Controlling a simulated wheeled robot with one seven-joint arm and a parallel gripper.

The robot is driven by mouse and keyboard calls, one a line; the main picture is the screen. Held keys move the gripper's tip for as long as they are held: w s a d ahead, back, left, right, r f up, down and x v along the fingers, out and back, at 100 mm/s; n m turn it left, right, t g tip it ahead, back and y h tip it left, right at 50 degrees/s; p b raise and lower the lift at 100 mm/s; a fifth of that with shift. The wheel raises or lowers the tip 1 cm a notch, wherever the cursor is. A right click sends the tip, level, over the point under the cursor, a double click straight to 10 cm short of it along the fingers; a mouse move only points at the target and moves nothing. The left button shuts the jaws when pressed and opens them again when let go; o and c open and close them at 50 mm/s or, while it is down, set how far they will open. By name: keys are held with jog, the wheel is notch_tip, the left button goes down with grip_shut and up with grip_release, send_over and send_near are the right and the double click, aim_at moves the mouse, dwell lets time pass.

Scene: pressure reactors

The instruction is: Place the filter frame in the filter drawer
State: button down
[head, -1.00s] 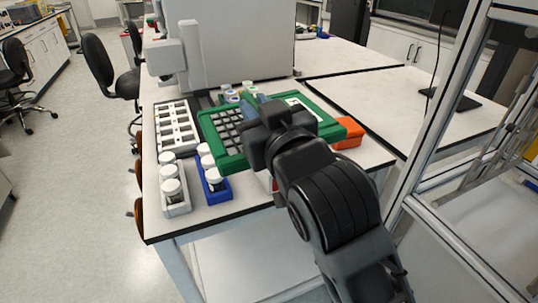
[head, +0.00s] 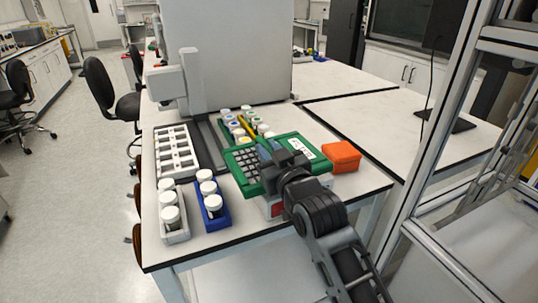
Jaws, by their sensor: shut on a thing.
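The frame looks roughly level, low over the front right of the table. A pale box with a red patch (head: 277,210) shows just below the frame; whether they touch I cannot tell. I cannot make out the filter drawer for certain.
An orange box (head: 342,156) stands right of the frame. A rack of capped vials (head: 225,130) is behind it. A blue rack (head: 223,216), a grey rack (head: 180,236) and a white rack (head: 177,130) stand left. A large grey machine (head: 228,50) is at the back.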

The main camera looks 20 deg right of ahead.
jog(key=shift+f, duration=0.6)
jog(key=shift+f+b, duration=0.3)
jog(key=shift+f, duration=0.15)
jog(key=shift+f, duration=0.2)
jog(key=c, duration=1)
grip_release()
